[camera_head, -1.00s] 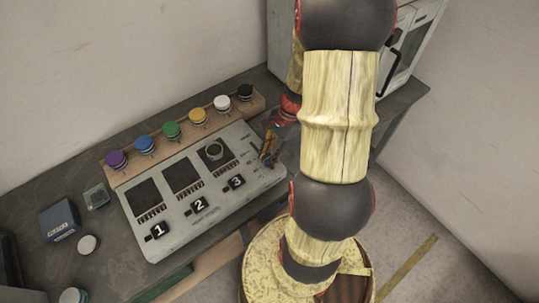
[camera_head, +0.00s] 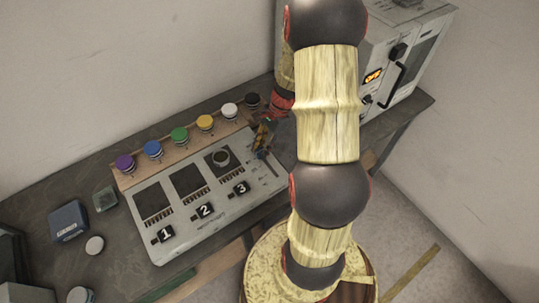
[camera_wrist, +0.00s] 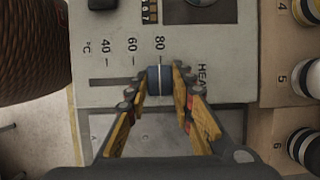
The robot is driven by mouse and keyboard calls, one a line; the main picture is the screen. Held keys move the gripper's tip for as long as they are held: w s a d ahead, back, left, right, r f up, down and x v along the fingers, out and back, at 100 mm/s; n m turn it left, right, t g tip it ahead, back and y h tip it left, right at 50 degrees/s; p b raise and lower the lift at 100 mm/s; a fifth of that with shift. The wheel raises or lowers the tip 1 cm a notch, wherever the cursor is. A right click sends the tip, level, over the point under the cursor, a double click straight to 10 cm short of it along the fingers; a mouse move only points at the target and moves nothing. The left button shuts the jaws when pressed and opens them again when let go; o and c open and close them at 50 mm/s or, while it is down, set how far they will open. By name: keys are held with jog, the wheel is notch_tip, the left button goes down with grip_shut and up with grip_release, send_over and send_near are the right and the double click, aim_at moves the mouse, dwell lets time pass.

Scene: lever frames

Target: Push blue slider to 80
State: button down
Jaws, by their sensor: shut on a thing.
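The blue slider (camera_wrist: 159,80) sits in a slot on the grey panel (camera_wrist: 95,62), in line with the printed 80 in the wrist view. The bare slot runs left from it past the 60 and 40 marks. My gripper (camera_wrist: 161,88) is shut on the blue slider, one finger on each side. In the head view my gripper (camera_head: 262,140) is at the right end of the panel (camera_head: 215,222), and it hides the slider there.
A wooden strip with several coloured round buttons, such as a green one (camera_head: 180,135), runs behind the panel. A white oven-like appliance (camera_head: 405,65) stands at the right. A blue box (camera_head: 69,221) lies at the left.

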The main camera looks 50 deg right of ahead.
jog(key=shift+w+d+r, duration=0.1)
jog(key=shift+w+d, duration=0.05)
jog(key=shift+w, duration=0.15)
jog(key=c, duration=1.6)
grip_release()
jog(key=shift+o, duration=0.3)
jog(key=v, duration=1.1)
jog(key=shift+r, duration=0.45)
jog(key=shift+s, duration=0.1)
